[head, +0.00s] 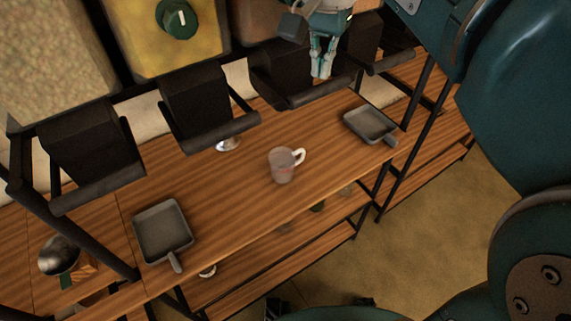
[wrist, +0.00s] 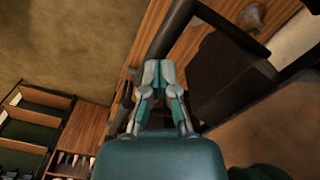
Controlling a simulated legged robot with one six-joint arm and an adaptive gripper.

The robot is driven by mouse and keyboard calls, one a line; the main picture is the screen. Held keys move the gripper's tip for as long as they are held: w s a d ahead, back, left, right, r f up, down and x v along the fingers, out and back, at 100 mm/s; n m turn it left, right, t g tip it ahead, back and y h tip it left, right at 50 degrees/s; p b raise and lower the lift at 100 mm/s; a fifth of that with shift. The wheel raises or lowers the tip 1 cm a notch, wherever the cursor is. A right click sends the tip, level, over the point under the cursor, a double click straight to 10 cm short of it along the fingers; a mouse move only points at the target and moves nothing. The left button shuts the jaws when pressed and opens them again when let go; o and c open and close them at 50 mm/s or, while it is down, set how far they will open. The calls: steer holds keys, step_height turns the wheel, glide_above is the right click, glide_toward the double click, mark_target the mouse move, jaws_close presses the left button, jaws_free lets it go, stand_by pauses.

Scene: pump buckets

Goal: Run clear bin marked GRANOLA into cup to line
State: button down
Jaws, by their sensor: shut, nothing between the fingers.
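A clear cup (head: 281,168) with a white handle stands upright on the wooden counter, handle to the right. A faint reddish mark shows on it, too small to make out. Clear bins fill the top left of the head view: a pale one (head: 50,60), a yellow one (head: 150,45) with a green knob, and a brownish one (head: 248,22). No GRANOLA label is readable. Black chutes hang below. My gripper (head: 321,74) points down, shut and empty, by the right side of the third chute (head: 280,72). In the wrist view its fingertips (wrist: 159,66) are together.
Grey scoop-like trays sit on the counter left (head: 163,232) and right (head: 370,124) of the cup. A metal bowl-like item (head: 58,257) is at far left. Black bars project from the chutes. Dark frame posts stand at both sides.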

steer(key=shift+f, duration=0.2)
steer(key=shift+f, duration=0.35)
stand_by(0.4)
